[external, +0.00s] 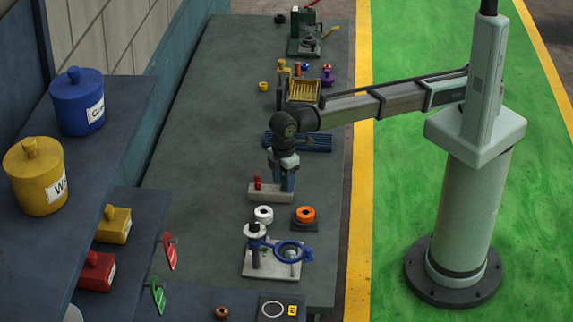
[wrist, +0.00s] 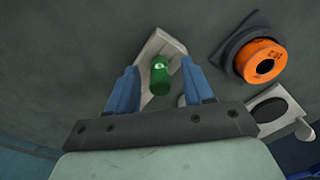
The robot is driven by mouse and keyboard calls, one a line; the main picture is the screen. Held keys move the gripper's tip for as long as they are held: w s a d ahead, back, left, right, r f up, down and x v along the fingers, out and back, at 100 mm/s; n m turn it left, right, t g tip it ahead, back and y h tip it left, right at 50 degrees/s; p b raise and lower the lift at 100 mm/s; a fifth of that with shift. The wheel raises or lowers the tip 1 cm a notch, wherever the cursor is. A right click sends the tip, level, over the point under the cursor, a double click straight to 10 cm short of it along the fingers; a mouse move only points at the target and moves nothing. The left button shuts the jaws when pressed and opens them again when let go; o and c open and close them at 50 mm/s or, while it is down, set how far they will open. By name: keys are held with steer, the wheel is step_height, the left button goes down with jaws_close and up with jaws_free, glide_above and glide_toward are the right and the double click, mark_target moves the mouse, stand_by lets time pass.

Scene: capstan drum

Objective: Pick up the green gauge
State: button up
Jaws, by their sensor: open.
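The green gauge (wrist: 159,75) is a small green cylinder with a pale mark, standing on a beige block (wrist: 160,46) in the wrist view. My gripper (wrist: 159,72) is open, with one blue finger on each side of the gauge. Gaps show between the gauge and both fingers. In the external view my gripper (external: 284,180) points down over the right end of the beige block (external: 268,195). Only a sliver of the green gauge (external: 283,183) shows there, mostly hidden by the fingers.
A red piece (external: 257,182) stands on the same block, left of my gripper. A fixture with a blue ring (external: 293,251) is nearer the camera. The bench (external: 205,190) left of the block is clear.

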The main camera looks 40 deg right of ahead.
steer(key=shift+c, duration=0.2)
jaws_close()
stand_by(0.4)
step_height(320, 180, up, 10)
steer(key=shift+r, duration=0.1)
stand_by(0.4)
steer(key=s+a+f+n, duration=0.1)
steer(key=s+a, duration=0.1)
steer(key=s, duration=1.1)
steer(key=shift+f+n, duration=0.3)
steer(key=shift+f, duration=0.1)
